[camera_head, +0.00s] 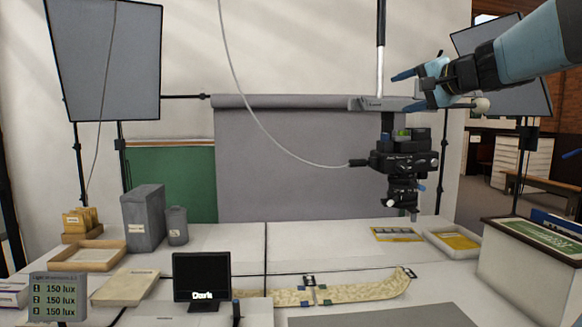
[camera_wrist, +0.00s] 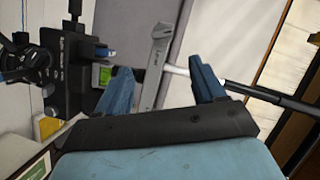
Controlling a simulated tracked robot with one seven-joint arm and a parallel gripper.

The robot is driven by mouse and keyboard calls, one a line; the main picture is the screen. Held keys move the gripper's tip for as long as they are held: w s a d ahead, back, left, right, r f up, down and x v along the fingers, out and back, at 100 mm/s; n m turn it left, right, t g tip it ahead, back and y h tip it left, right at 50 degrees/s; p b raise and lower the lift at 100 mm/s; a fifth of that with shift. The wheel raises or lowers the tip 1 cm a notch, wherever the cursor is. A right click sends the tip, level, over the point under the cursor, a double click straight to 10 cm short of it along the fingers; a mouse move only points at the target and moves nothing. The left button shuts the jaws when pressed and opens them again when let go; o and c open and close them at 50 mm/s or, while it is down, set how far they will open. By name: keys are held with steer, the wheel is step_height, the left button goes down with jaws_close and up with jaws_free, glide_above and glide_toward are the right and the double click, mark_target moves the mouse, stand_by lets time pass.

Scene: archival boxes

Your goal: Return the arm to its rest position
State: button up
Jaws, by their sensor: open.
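My gripper (camera_head: 407,90) is raised at the upper right of the head view, at the end of my light blue arm. Its blue fingers point left, beside the vertical camera column. It is open. In the wrist view the two blue fingers (camera_wrist: 165,88) stand apart, and a pale bracket and rod show beyond the gap between them. I see nothing held. I cannot tell whether a finger touches the column.
A black copy camera (camera_head: 402,155) hangs on the column (camera_head: 380,65) close below my gripper. Light panels (camera_head: 105,60) stand at both sides. The white table (camera_head: 330,235) holds grey boxes (camera_head: 145,218), trays, a small monitor (camera_head: 201,277) and a curled strip (camera_head: 365,290).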

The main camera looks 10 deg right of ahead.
steer(key=s+a+f+n+g, duration=0.4)
steer(key=a+f, duration=0.6)
steer(key=s+a+f+n+g+h, duration=0.2)
steer(key=s+a+f+n+g, duration=0.1)
steer(key=s+f, duration=0.4)
steer(key=s+a+f+n+g+h, duration=0.2)
steer(key=s+f, duration=0.6)
steer(key=f, duration=0.6)
steer(key=shift+s+a+f+n+g, duration=0.25)
steer(key=shift+a+n+g, duration=0.25)
steer(key=shift+a+n, duration=0.3)
